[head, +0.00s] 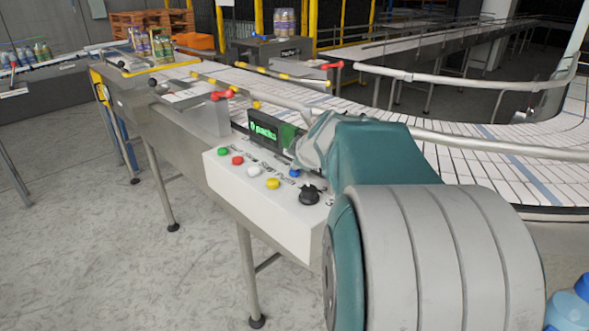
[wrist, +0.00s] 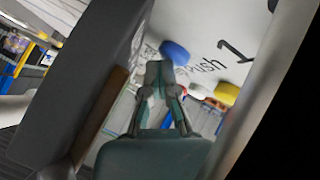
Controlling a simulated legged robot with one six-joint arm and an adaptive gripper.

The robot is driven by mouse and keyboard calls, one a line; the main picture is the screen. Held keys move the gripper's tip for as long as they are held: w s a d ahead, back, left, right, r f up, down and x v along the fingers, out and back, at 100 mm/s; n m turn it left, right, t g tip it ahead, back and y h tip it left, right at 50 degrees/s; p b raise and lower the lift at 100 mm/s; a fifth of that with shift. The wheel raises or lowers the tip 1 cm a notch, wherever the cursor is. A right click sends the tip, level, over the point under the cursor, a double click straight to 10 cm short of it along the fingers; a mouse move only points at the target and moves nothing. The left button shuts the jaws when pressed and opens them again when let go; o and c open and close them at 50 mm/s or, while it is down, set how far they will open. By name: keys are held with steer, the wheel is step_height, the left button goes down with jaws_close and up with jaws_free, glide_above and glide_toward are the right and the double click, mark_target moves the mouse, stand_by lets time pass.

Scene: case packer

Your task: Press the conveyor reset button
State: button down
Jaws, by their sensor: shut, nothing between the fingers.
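A white control box (head: 250,205) carries green (head: 222,151), red (head: 237,160), white (head: 254,171) and yellow (head: 272,183) buttons, a blue button (head: 295,173) and a black knob (head: 309,195). I cannot read which button is the reset. In the wrist view my gripper (wrist: 160,66) is shut and empty, its fingertips close to the blue button (wrist: 174,53). I cannot tell whether they touch it. The yellow button (wrist: 227,94) is to the right. In the head view my arm hides most of the gripper, above the blue button.
A dark display (head: 264,131) reading "0 packs" stands behind the box, close to my arm. The conveyor (head: 470,155) with metal rails curves behind. Bottles stand on the line at the far left (head: 150,45). The floor (head: 90,220) at front left is clear.

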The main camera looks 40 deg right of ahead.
steer(key=shift+r, duration=0.85)
steer(key=shift+r, duration=2.55)
